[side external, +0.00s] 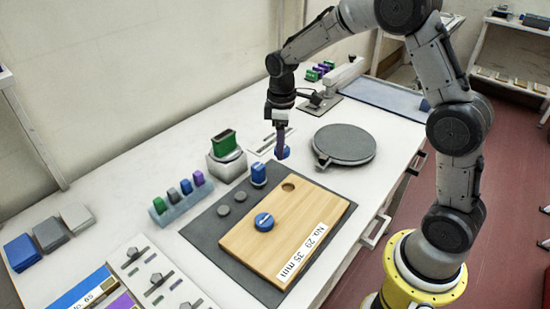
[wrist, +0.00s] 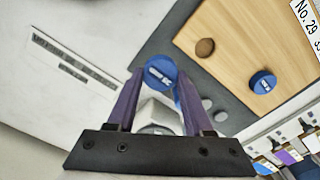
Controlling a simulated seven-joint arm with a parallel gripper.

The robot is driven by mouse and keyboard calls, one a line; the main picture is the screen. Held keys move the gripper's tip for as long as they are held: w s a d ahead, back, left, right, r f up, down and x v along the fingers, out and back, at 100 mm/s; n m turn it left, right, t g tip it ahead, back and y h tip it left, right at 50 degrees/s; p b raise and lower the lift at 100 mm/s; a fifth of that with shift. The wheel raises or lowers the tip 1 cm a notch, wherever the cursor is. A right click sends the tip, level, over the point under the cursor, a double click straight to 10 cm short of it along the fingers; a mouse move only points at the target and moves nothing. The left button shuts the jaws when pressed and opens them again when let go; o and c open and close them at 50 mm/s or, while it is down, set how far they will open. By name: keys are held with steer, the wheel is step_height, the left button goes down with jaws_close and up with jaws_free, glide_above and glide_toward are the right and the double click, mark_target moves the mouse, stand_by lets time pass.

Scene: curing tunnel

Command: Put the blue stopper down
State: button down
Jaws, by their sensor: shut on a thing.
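My gripper (side external: 280,143) has purple fingers and is shut on a blue stopper (side external: 284,153), held in the air above the white table beyond the board. In the wrist view the stopper (wrist: 160,71) sits between the fingertips of my gripper (wrist: 157,80), its top showing a pale mark. A wooden board (side external: 315,220) labelled "No. 29 35 min" lies on a dark grey mat (side external: 212,226). The board has a dark round hole (side external: 288,187) and a second blue stopper (side external: 264,222) on it. The hole also shows in the wrist view (wrist: 205,47).
A blue piece (side external: 258,174) and two grey discs (side external: 232,204) are on the mat beside the board. A round grey plate (side external: 345,143) is right of my gripper.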

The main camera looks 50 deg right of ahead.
steer(key=shift+w+d+f, duration=0.1)
steer(key=shift+w+f, duration=0.9)
steer(key=shift+f, duration=1.85)
steer(key=shift+c, duration=1.5)
jaws_free()
steer(key=shift+f, duration=0.15)
